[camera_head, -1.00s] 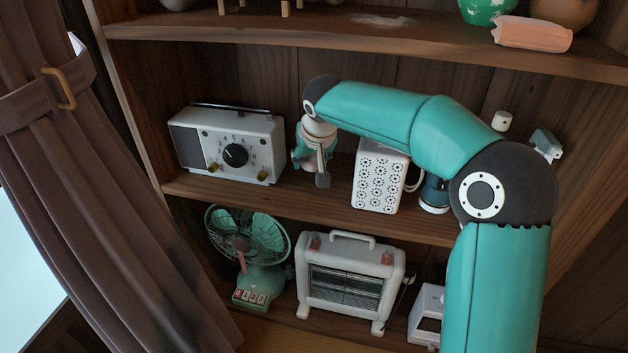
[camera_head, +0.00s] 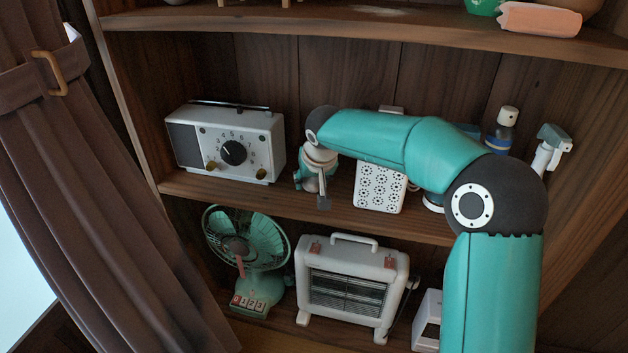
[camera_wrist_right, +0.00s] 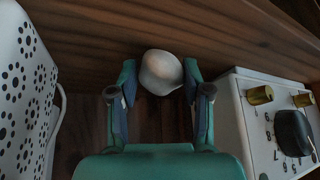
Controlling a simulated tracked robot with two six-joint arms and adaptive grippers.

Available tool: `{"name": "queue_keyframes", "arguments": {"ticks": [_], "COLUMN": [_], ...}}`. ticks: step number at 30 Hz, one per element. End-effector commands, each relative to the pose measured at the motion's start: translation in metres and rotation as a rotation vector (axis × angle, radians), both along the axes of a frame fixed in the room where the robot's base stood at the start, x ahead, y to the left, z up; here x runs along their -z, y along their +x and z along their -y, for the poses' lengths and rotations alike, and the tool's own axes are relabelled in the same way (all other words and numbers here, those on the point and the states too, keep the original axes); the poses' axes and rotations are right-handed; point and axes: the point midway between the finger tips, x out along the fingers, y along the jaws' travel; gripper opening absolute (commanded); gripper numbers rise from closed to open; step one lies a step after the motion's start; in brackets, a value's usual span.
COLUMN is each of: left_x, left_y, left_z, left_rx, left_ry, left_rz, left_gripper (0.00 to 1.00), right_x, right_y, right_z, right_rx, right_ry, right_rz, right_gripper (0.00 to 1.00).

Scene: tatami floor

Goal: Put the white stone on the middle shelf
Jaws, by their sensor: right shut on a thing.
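The white stone (camera_wrist_right: 160,72) is a rounded pale lump between the fingertips of my right gripper (camera_wrist_right: 158,88) in the right wrist view. The gripper is shut on it. In the head view my right gripper (camera_head: 316,190) hangs at the middle shelf (camera_head: 290,203), between the radio and the white patterned box. I cannot clearly make out the stone there, nor tell whether it touches the shelf board. My left gripper is not in view.
The white radio (camera_head: 227,145) stands left of the gripper, and the patterned box (camera_head: 380,188) stands close on its right. Bottles (camera_head: 502,130) stand farther right. A green fan (camera_head: 247,240) and a heater (camera_head: 350,285) are on the shelf below. A curtain (camera_head: 100,200) hangs at left.

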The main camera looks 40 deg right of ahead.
Motion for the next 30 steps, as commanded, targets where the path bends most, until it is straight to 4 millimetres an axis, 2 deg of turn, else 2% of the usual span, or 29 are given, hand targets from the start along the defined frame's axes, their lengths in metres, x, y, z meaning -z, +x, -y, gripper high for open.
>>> {"name": "queue_keyframes", "arguments": {"ticks": [1,5,17,23,30], "left_x": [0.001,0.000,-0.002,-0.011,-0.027], "left_y": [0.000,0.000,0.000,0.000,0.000], "left_z": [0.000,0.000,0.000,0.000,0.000], "left_rx": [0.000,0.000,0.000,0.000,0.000], "left_ry": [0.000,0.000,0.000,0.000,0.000], "left_rz": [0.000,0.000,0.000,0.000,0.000], "left_gripper": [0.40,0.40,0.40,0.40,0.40], "right_x": [0.001,0.000,-0.004,-0.028,-0.071], "right_y": [0.000,0.000,-0.001,-0.013,-0.035], "right_z": [0.000,0.000,0.000,-0.005,-0.014], "right_rx": [0.000,0.000,0.001,0.000,0.001], "right_ry": [0.000,0.000,0.000,0.000,0.000], "right_rz": [0.000,0.000,0.001,0.003,0.004], "right_gripper": [0.54,0.74,0.74,0.74,0.74]}}
